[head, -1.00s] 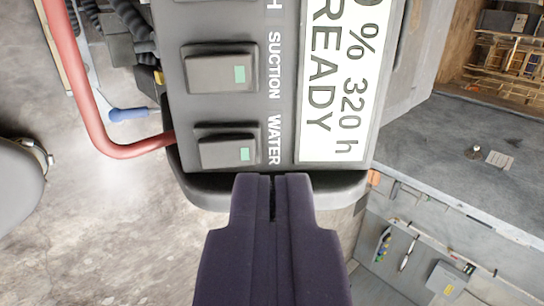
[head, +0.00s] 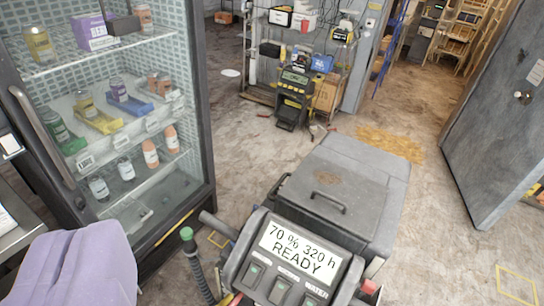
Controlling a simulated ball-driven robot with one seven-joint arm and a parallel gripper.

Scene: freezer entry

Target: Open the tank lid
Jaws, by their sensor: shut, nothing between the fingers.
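The tank lid (head: 350,196) is a flat grey panel on top of the grey floor-cleaning machine (head: 375,165). It lies flat and looks closed, with a brown stain near its far side. A dark arched handle (head: 328,202) sits on the lid. My gripper's fingers are not in view. A lilac part of mine fills the lower left corner, left of the machine and apart from the lid.
The control panel (head: 290,262) reads "70 % 320 h READY". A glass-door fridge (head: 190,110) is at left. Shelving (head: 300,45) stands behind. A grey door (head: 500,120) is at right. Floor right of the machine is clear.

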